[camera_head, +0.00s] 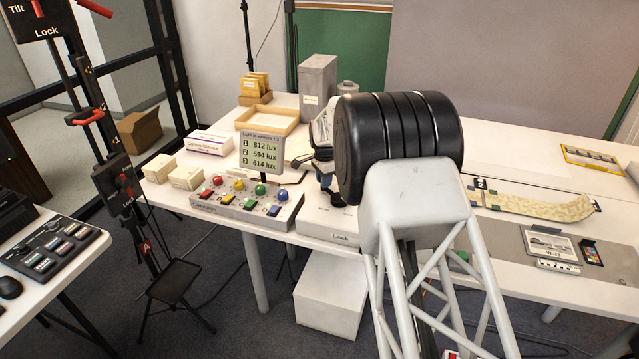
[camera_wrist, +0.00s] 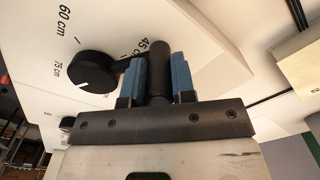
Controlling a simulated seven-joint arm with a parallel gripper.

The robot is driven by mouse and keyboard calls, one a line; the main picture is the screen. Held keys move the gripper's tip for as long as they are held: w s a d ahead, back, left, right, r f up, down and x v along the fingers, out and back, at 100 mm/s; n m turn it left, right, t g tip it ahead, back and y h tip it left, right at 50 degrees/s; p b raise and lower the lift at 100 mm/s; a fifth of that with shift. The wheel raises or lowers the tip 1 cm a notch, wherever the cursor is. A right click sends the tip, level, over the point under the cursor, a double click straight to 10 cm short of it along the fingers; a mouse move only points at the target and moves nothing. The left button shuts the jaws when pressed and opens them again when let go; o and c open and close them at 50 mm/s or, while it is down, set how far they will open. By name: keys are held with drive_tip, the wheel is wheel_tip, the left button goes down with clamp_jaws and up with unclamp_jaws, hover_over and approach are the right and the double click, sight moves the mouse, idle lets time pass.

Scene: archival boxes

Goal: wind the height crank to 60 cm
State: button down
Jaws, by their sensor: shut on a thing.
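The height crank (camera_wrist: 93,72) shows in the wrist view as a round black hub with a short arm and an upright black handle (camera_wrist: 160,72). My gripper (camera_wrist: 158,80) has its two blue fingers shut on that handle, one on each side. The white dial face (camera_wrist: 40,50) is printed with 60 cm at the upper left, 75 cm left of the hub and 45 cm beside the handle. The crank arm points right, towards the 45 cm side. A small white mark sits on the hub's lower left. In the head view my gripper (camera_head: 325,182) is over a white unit (camera_head: 325,222), partly behind my arm.
A button panel (camera_head: 246,203) with coloured knobs stands left of the unit, with a lux display (camera_head: 262,152) behind. White boxes (camera_head: 187,177) and a tray (camera_head: 267,120) lie farther back. A copy stand (camera_head: 122,187) stands left. The right tabletop holds a strip (camera_head: 535,205) and cards.

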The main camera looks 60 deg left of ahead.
drive_tip(key=w+m, duration=0.1)
drive_tip(key=m, duration=0.1)
drive_tip(key=w+m, duration=0.2)
drive_tip(key=shift+w+r+m, duration=0.15)
drive_tip(key=shift+w+m, duration=0.15)
drive_tip(key=w+m, duration=0.2)
drive_tip(key=shift+d+m, duration=0.35)
drive_tip(key=shift+m, duration=0.05)
drive_tip(key=w+m, duration=0.1)
drive_tip(key=d+m, duration=0.1)
drive_tip(key=shift+w+m, duration=0.35)
drive_tip(key=shift+m, duration=0.05)
drive_tip(key=w+d+m, duration=0.1)
drive_tip(key=m, duration=0.1)
drive_tip(key=w+d+m, duration=0.1)
drive_tip(key=m, duration=0.1)
drive_tip(key=shift+d, duration=0.4)
drive_tip(key=shift+w+d, duration=0.25)
drive_tip(key=shift+d, duration=0.3)
drive_tip(key=shift+w+d, duration=0.2)
drive_tip(key=shift+d, duration=0.85)
drive_tip(key=c, duration=0.9)
unclamp_jaws()
drive_tip(key=shift+c, duration=0.2)
